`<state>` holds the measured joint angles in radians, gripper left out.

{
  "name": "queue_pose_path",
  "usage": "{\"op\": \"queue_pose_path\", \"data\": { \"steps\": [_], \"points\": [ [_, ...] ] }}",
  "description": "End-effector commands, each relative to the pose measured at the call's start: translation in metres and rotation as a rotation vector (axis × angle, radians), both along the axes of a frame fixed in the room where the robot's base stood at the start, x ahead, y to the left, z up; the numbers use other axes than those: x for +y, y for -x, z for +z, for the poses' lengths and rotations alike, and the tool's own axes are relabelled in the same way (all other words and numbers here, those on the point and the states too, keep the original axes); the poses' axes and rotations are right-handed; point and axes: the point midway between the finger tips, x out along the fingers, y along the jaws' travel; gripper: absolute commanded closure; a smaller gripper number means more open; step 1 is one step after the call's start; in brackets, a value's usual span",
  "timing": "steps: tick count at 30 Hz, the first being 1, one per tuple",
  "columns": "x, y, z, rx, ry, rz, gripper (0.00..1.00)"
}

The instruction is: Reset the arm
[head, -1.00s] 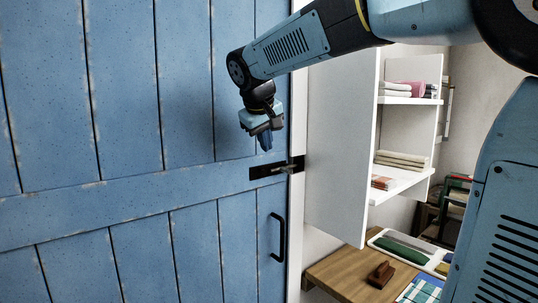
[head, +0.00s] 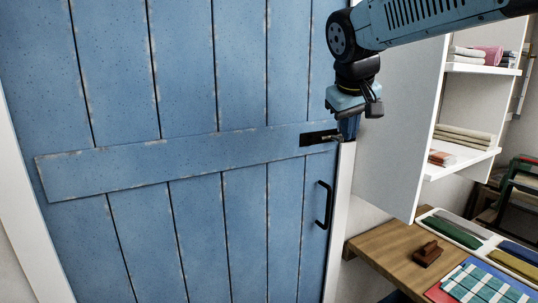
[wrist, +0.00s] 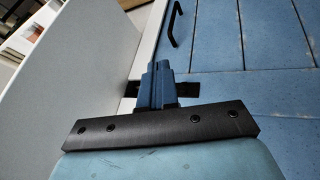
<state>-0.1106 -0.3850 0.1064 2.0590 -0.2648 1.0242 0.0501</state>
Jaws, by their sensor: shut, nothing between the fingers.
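My gripper (head: 349,128) hangs from my arm at the upper right of the head view, fingers pointing down. It is shut and empty. In the head view its fingertips appear just above the right end of the black latch (head: 319,138) on the blue door (head: 190,200); I cannot tell whether they touch anything. In the wrist view my gripper's blue fingers (wrist: 158,82) are together, with the latch partly hidden behind them. The door stands in its frame, with a black pull handle (head: 323,205) below the latch.
A white cabinet panel (head: 400,140) stands open close to the right of my gripper. Shelves hold folded cloths (head: 465,137). A wooden table (head: 385,250) below carries a brown brush-like block (head: 428,253), a checked cloth (head: 485,287) and a white tray (head: 455,220).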

Motion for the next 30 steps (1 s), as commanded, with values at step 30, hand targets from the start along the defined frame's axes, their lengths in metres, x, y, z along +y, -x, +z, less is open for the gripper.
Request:
{"op": "queue_pose_path", "data": {
  "steps": [30],
  "points": [
    [-0.047, 0.154, -0.120, -0.014, -0.284, -0.184, 1.00]
  ]
}}
